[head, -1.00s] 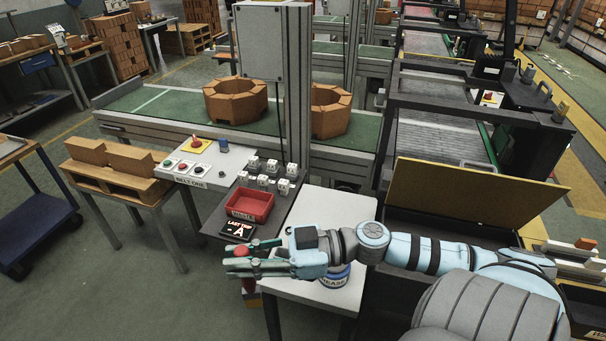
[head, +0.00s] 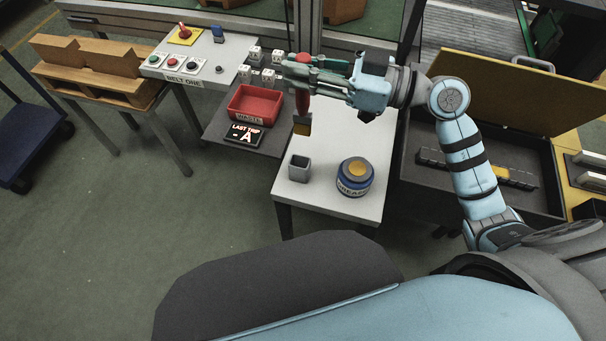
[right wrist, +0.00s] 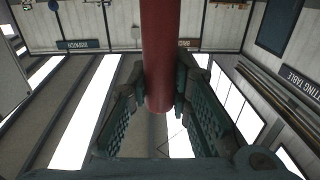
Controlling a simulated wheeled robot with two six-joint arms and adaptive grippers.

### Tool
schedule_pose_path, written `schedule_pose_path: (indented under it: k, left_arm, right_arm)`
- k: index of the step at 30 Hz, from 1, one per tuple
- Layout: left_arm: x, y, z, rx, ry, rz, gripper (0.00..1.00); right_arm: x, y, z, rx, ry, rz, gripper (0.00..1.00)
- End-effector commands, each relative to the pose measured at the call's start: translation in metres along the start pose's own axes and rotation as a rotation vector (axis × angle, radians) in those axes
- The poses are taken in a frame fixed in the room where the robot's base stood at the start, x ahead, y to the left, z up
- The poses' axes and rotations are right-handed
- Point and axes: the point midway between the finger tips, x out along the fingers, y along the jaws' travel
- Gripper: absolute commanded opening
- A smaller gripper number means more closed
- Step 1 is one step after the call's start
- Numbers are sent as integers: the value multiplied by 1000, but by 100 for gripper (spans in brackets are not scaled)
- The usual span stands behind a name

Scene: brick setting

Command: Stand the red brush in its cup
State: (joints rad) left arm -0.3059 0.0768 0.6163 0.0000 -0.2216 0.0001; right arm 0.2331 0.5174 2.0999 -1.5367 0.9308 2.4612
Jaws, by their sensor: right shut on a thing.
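The red brush (head: 303,103) hangs upright from my right gripper (head: 298,72), bristles down, with a dark and yellow lower end. The gripper is shut on its handle, and the red handle (right wrist: 160,55) also shows between the fingers in the right wrist view. The cup (head: 299,168) is a small grey square holder, open at the top, on the white table. In the head view the brush's lower end is just above the cup in the picture, apart from it; I cannot tell whether it is straight over it. My left gripper is not in view.
A blue grease tin (head: 355,178) with a yellow top stands right of the cup. Several small white blocks stand behind the bin. An open dark case (head: 430,199) is at right.

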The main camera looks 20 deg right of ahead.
Motion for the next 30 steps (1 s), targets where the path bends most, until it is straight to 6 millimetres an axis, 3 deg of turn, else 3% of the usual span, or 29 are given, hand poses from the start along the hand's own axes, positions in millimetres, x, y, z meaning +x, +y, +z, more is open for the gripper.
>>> schedule_pose_path:
  k: [4,10,14,24,30]
  left_arm:
    - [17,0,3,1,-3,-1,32]
    - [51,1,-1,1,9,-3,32]
    - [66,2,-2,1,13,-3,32]
    - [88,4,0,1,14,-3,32]
    - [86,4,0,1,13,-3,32]
  right_arm:
    - [12,10,20,6,-3,25,0]
    - [11,10,100,8,-4,26,0]
    - [11,10,139,5,-3,25,0]
    - [11,10,193,3,-2,24,0]
    - [11,10,193,-1,-2,23,0]
